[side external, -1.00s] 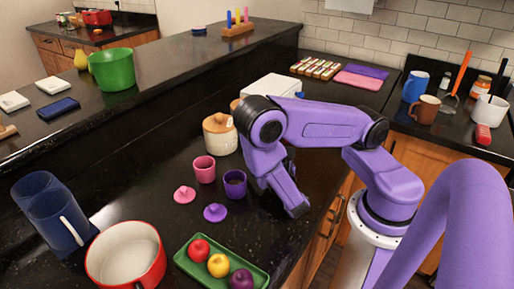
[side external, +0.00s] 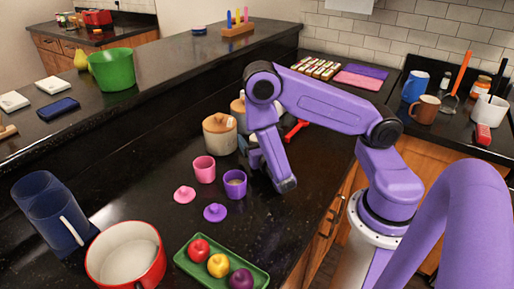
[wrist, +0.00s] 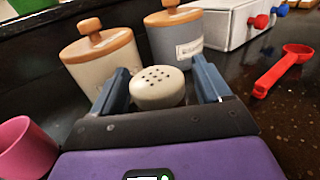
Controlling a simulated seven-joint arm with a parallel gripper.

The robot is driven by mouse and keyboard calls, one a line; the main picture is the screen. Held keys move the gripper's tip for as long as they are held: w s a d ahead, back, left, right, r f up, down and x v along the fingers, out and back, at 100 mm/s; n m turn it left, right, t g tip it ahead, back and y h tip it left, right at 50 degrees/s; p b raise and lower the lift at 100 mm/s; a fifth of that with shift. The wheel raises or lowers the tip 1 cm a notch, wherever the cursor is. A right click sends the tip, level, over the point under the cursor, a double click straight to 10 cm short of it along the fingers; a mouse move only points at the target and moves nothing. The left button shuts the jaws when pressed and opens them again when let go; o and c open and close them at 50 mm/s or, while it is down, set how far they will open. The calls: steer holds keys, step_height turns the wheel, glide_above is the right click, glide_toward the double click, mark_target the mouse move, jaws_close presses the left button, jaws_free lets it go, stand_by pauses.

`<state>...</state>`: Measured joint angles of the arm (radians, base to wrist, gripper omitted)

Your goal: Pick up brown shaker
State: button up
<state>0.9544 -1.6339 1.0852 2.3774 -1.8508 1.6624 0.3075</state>
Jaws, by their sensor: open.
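A shaker (wrist: 158,88) with a rounded cream top and dark holes shows in the wrist view. It is between the two blue fingers of my gripper (wrist: 163,82), and its body is mostly hidden below the gripper. The fingers are apart, with space seen on both sides of the shaker's top; I cannot tell whether either touches it. In the side view my gripper (side external: 246,150) is low over the dark counter beside the canisters, and the shaker is not clearly visible there.
A cream canister (wrist: 98,58) and a grey canister (wrist: 175,36) with wooden lids stand just behind the shaker. A red spoon (wrist: 284,68) lies to the right, near a white drawer box (wrist: 235,24). A pink cup (wrist: 24,148) is at left. A purple cup (side external: 236,185) stands near my gripper.

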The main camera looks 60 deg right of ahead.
steer(key=c, duration=1.1)
steer(key=shift+r, duration=4.8)
steer(key=shift+a+r, duration=0.15)
steer(key=shift+a, duration=0.2)
steer(key=s+a+m+t+y, duration=0.1)
steer(key=a+y, duration=0.1)
steer(key=a, duration=0.3)
steer(key=s+a+m+y, duration=0.1)
steer(key=a+y, duration=0.1)
steer(key=a, duration=0.4)
steer(key=s+a+m+t+y, duration=0.1)
steer(key=a+y, duration=0.1)
steer(key=a, duration=0.3)
steer(key=shift+a+f+t+y, duration=0.2)
steer(key=shift+a+t+y, duration=0.1)
steer(key=shift+a, duration=0.05)
